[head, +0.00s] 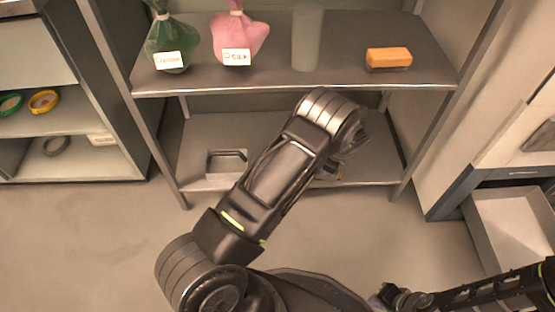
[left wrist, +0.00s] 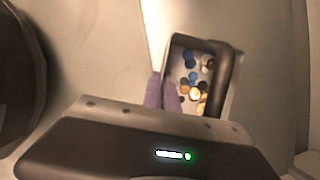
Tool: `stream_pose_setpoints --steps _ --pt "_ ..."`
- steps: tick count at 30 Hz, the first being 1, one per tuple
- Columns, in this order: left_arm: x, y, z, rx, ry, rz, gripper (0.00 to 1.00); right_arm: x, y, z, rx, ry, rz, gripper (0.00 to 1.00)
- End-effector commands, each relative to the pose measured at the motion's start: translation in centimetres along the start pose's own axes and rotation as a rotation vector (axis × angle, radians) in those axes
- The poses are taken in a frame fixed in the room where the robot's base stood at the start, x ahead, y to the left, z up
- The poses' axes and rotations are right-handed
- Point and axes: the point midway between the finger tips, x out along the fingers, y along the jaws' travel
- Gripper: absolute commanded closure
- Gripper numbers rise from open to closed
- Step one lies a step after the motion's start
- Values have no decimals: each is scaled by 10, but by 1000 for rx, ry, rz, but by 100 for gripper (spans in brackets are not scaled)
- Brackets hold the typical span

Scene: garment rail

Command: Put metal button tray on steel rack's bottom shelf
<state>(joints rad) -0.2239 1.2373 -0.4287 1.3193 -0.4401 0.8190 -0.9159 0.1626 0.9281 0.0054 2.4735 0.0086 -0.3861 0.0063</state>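The button tray (left wrist: 232,80) shows in the left wrist view as a small box with a dark rim and several coloured buttons inside. My left gripper's two purple-grey fingers (left wrist: 163,92) stand close together, one on each side of its left wall, gripping it. In the head view my left arm reaches over the steel rack's bottom shelf (head: 275,130). It hides most of the left gripper and tray there. I cannot tell whether the tray touches the shelf. My right gripper (head: 393,298) is low at the bottom right, away from the rack; its fingers are too small and dark to read.
A second, empty-looking metal tray (head: 227,163) sits on the bottom shelf's left. An open drawer (head: 510,225) juts out at right.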

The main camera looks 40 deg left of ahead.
Motion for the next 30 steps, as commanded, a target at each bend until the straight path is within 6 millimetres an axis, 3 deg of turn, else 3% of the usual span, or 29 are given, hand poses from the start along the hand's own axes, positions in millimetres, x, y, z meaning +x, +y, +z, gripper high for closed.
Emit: stream_pose_setpoints --steps 6,12,16,26,30 --pt "27 0 56 -8 0 1 100 18 6 -1 1 6 0 100" --pt "44 -1 101 -5 0 0 100 30 9 -2 2 13 0 100" --pt "48 -1 114 -2 1 -1 100 33 10 -3 2 17 0 100" --pt "48 -1 116 -2 0 0 100 32 10 -3 2 17 0 100" --pt "54 -1 126 -3 -1 1 100 37 11 -4 2 18 0 100"
